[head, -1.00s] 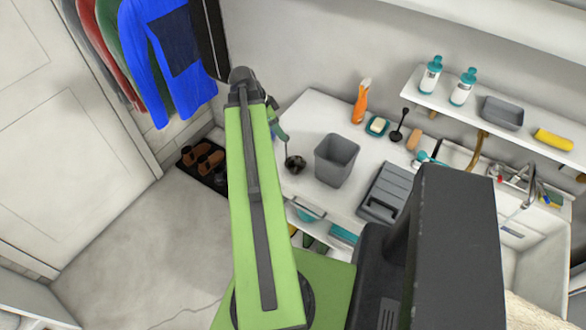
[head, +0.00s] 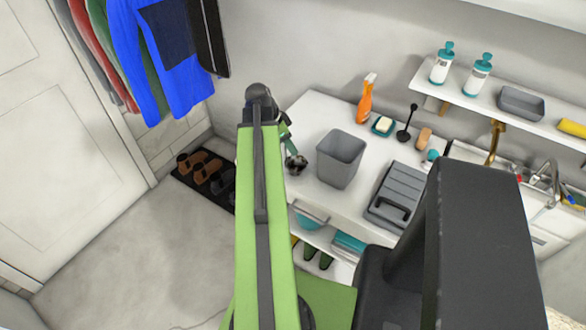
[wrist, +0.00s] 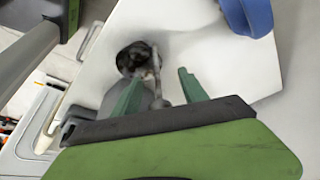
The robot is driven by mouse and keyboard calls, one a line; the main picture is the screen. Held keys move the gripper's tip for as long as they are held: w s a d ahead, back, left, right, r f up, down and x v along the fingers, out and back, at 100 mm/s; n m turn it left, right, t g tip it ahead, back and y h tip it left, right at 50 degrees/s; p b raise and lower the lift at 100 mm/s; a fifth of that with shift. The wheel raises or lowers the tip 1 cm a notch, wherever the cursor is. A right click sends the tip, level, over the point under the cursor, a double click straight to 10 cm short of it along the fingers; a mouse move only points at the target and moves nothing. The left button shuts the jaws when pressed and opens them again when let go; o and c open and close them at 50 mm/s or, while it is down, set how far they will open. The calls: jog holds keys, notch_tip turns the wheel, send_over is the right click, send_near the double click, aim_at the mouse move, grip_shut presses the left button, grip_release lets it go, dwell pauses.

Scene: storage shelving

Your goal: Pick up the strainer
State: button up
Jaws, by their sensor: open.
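The strainer (head: 296,163) looks like a small dark round bowl at the left end of the white counter. In the wrist view the dark bowl (wrist: 133,58) lies beyond the left fingertip, and a thin grey handle runs from it toward the gap between the fingers. My gripper (head: 287,137) is partly hidden behind my arm in the head view, just above and beside the strainer. In the wrist view my gripper (wrist: 160,77) is open, with its two green fingers on either side of the handle. I cannot tell whether they touch it.
A grey bin (head: 340,158) stands right of the strainer. Behind are an orange spray bottle (head: 366,98), a soap dish (head: 383,126) and a black plunger-like tool (head: 407,124). A grey toolbox (head: 396,194) lies nearer. Shoes (head: 205,172) are on the floor left of the counter.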

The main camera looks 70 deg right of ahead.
jog(key=shift+r, duration=0.1)
grip_shut()
jog(key=shift+r, duration=0.1)
dwell(0.4)
